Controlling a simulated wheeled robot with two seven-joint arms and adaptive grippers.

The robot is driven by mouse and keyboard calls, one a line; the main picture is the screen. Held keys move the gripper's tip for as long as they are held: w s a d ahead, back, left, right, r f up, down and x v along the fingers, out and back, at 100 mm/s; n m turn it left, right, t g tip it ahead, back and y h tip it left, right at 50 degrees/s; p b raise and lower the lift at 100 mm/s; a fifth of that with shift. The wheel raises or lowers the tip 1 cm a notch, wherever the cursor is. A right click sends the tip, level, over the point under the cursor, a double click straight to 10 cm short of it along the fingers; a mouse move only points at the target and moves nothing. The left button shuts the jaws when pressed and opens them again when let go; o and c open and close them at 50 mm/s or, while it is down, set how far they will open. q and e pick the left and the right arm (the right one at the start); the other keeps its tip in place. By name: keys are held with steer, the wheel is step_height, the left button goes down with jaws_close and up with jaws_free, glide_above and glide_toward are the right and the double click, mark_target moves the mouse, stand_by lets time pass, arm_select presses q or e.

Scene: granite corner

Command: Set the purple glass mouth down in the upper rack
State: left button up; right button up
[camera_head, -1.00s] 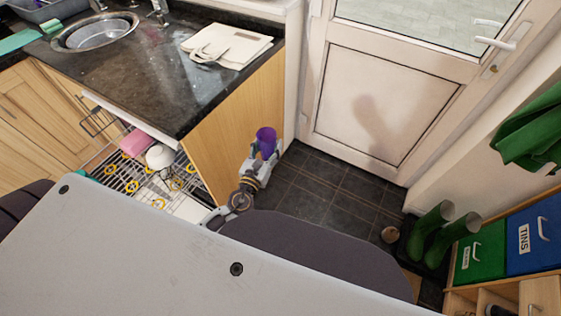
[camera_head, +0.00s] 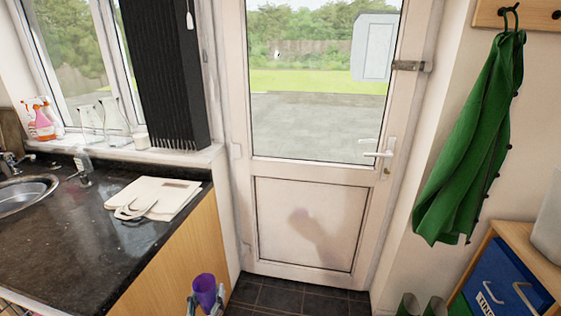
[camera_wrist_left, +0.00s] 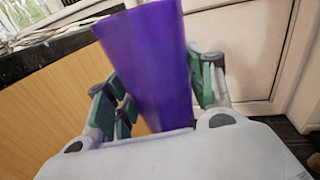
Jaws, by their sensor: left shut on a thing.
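The purple glass (camera_head: 205,290) shows at the bottom of the head view, in front of the counter's wooden end panel. It is roughly upright, with its wide open end up. My left gripper (camera_head: 206,303) is shut on it, with a finger on either side. In the left wrist view the purple glass (camera_wrist_left: 148,60) fills the middle between the green-padded fingers of my left gripper (camera_wrist_left: 157,88). The glass's lower end is hidden behind the gripper body. The upper rack is not clearly seen in either view now. My right gripper is out of view.
A dark granite counter (camera_head: 60,250) with a sink (camera_head: 22,195) and a folded cream bag (camera_head: 150,198) stands at left. A closed white door (camera_head: 305,225) is ahead. A green coat (camera_head: 470,140) and blue bin (camera_head: 505,280) are at right. Dark floor tiles (camera_head: 300,300) before the door look clear.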

arm_select(q)
steer(key=shift+r, duration=0.1)
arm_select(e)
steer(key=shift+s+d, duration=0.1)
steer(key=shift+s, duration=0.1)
arm_select(q)
steer(key=shift+r+m+p, duration=0.15)
steer(key=shift+m+p, duration=1.65)
steer(key=shift+m, duration=0.4)
steer(key=m+p, duration=0.3)
steer(key=shift+m, duration=0.5)
steer(key=m+p, duration=0.2)
steer(key=m, duration=0.1)
steer(key=shift+p, duration=0.35)
steer(key=shift+m, duration=0.4)
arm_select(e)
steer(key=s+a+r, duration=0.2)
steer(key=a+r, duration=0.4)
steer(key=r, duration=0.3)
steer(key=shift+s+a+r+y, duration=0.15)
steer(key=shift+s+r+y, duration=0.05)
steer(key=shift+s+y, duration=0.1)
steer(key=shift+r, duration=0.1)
